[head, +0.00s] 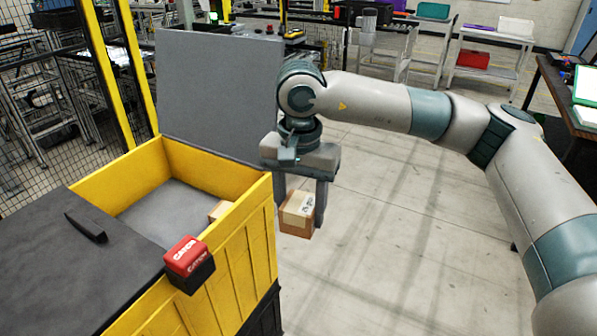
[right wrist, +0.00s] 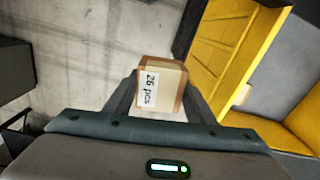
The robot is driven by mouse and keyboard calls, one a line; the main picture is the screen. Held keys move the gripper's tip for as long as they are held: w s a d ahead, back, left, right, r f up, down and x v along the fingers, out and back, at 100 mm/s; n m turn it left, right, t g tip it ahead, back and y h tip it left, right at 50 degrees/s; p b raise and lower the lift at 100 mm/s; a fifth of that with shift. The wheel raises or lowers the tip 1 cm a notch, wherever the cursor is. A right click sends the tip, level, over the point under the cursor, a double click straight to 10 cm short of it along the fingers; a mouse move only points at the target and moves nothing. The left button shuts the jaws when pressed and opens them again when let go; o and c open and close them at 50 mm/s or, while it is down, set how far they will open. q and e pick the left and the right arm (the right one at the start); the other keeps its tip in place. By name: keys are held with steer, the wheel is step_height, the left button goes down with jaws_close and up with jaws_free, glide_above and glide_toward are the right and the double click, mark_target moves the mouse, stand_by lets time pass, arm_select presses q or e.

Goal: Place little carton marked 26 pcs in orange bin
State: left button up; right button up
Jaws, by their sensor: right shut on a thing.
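A little brown carton (head: 297,214) with a pale label is held between the fingers of my right gripper (head: 301,208). The right wrist view shows the carton (right wrist: 158,88) marked "26 pcs", with a finger on each side of it. The orange bin (head: 232,240), yellow-orange in the picture, stands to the left of the carton. The carton hangs above the floor, outside the bin, just right of its right wall. In the right wrist view the bin (right wrist: 225,48) shows at the upper right. My left gripper is not in view.
Another small carton (head: 220,210) lies inside the bin, partly hidden by the wall. A red and black box (head: 189,263) sits at the bin's front edge by a dark lid (head: 75,270). A grey panel (head: 222,100) stands behind the bin. The floor at right is clear.

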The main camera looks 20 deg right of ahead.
steer(key=s+f+n, duration=0.8)
steer(key=s+f, duration=0.1)
steer(key=f, duration=0.1)
arm_select(q)
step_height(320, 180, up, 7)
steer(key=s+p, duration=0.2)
steer(key=p, duration=0.5)
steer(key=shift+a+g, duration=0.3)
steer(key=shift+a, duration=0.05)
arm_select(e)
steer(key=d+r, duration=0.6)
steer(key=shift+r+m, duration=0.15)
steer(key=shift+m, duration=0.25)
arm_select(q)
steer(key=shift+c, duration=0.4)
arm_select(e)
steer(key=shift+w+d, duration=0.1)
steer(key=shift+w, duration=0.05)
